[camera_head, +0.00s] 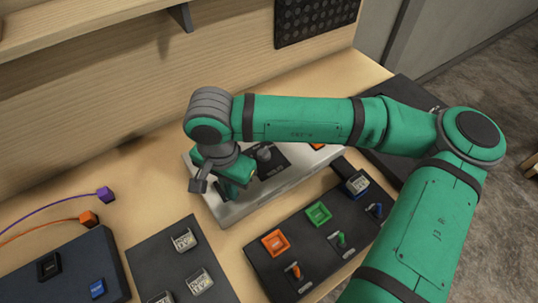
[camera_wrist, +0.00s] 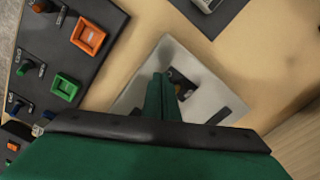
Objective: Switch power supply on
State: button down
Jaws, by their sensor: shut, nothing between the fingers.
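The likely power supply is a silver-grey box (camera_head: 283,183) at the back of the bench, with a dark panel (camera_head: 273,161) and a grey knob-like part (camera_head: 264,154) on top. A bit of orange (camera_head: 317,146) shows near its far right end, partly hidden by my arm. My gripper (camera_head: 226,192) points down over the box's left part, fingers closed and empty. In the wrist view my closed fingers (camera_wrist: 161,88) are over the grey box (camera_wrist: 205,98), beside a small dark panel (camera_wrist: 182,82) that they partly cover. I cannot tell whether the fingers touch the box.
In front, a dark panel (camera_head: 262,258) carries an orange button (camera_head: 275,242), a green button (camera_head: 319,213) and coloured toggle switches. A dark panel (camera_head: 150,259) with several grey sockets lies left of it. Orange (camera_head: 88,219) and purple (camera_head: 105,194) cable plugs lie farther left. A wooden wall stands behind.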

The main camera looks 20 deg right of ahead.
jog(key=shift+w+a, duration=0.3)
jog(key=shift+w, duration=0.3)
jog(key=shift+w+a, duration=0.1)
jog(key=shift+w, duration=0.4)
jog(key=shift+a, duration=0.1)
jog(key=shift+s+d+r, duration=0.15)
jog(key=shift+d+r, duration=0.05)
jog(key=shift+r, duration=0.25)
jog(key=shift+s+r, duration=0.1)
jog(key=shift+r, duration=0.5)
jog(key=r, duration=0.5)
jog(key=shift+s, duration=0.25)
jog(key=shift+w, duration=0.1)
